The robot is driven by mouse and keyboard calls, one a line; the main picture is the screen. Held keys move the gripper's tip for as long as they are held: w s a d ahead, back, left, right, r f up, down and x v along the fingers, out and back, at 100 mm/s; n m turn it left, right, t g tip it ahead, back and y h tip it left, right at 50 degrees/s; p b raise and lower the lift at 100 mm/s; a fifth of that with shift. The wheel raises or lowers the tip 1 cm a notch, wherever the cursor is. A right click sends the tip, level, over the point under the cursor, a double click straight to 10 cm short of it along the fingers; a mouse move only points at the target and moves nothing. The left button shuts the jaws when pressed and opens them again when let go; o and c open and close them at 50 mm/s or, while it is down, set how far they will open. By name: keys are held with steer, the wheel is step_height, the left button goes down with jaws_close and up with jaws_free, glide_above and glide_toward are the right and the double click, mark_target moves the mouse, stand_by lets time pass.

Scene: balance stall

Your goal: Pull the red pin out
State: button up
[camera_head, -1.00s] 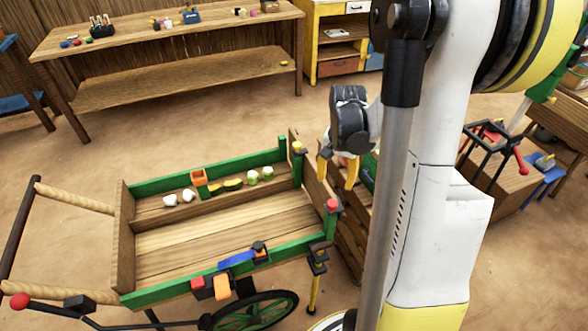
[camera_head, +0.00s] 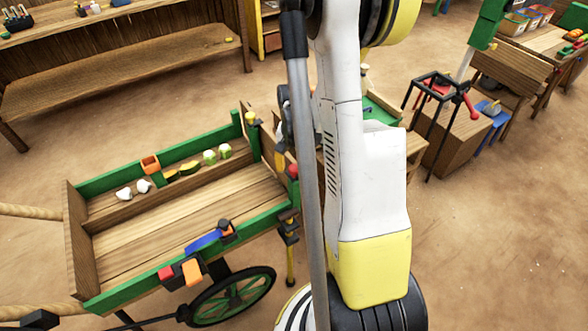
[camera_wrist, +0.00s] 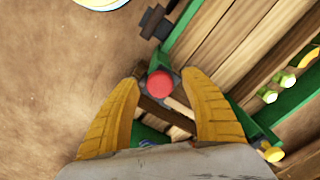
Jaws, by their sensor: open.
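The red pin (camera_head: 293,171) shows as a round red head on the cart's near right corner, by the tailboard, partly behind my arm. In the wrist view the red pin (camera_wrist: 160,84) lies between the tips of my gripper's two yellow fingers. My gripper (camera_wrist: 163,76) is open, with a finger on each side of the head and visible gaps; it holds nothing. I cannot tell how far above the pin the tips are. In the head view my arm hides most of the gripper. The cart (camera_head: 150,231) has wooden boards and green rails.
A yellow knob (camera_head: 250,118) tops the cart's other right corner; it also shows in the wrist view (camera_wrist: 273,154). White, green and yellow items lie in the cart's back strip. A black stand (camera_head: 440,95) with red handles is to the right. Bare floor surrounds the cart.

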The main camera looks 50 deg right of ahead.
mark_target(294, 168)
jaws_close()
step_height(294, 168, up, 5)
steer(key=p, duration=0.3)
steer(key=shift+f, duration=0.25)
jaws_free()
